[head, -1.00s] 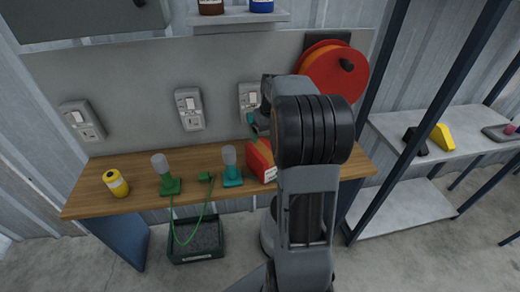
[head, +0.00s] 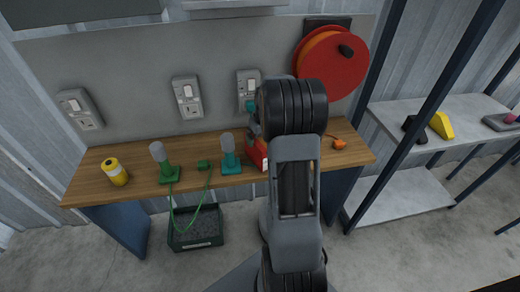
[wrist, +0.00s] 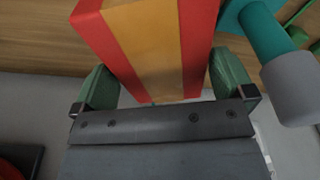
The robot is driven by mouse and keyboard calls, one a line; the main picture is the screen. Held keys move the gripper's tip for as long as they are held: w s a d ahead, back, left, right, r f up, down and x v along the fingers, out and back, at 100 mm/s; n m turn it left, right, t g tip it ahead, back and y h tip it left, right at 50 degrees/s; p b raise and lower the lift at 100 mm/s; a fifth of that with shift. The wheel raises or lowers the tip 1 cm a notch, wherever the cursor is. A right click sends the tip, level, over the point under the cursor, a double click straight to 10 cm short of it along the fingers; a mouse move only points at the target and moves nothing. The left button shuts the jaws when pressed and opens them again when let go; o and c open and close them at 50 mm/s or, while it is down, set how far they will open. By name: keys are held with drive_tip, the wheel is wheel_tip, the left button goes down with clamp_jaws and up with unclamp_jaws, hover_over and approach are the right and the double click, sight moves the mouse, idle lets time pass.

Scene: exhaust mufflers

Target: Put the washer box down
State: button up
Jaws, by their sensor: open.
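The washer box (head: 258,153), red with a yellow-orange stripe, is on the wooden bench, partly hidden behind my arm in the head view. In the wrist view the washer box (wrist: 148,45) fills the space between my fingers. My gripper (wrist: 164,84) is open, with one green finger on each side of the box. A narrow gap shows at the left finger; I cannot tell whether the right finger touches it. In the head view my gripper is mostly hidden behind my arm.
A teal lamp-like tool (head: 230,160) stands just left of the box, close to my right finger in the wrist view (wrist: 262,30). An orange item (head: 339,143) lies right. A crate (head: 196,232) is below.

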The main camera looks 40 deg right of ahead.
drive_tip(key=shift+w+f, duration=0.15)
drive_tip(key=shift+f, duration=0.6)
drive_tip(key=shift+w+f, duration=0.15)
drive_tip(key=shift+f, duration=0.55)
drive_tip(key=shift+c, duration=0.5)
drive_tip(key=c, duration=0.7)
drive_tip(key=shift+c, duration=1.1)
drive_tip(key=shift+r, duration=0.15)
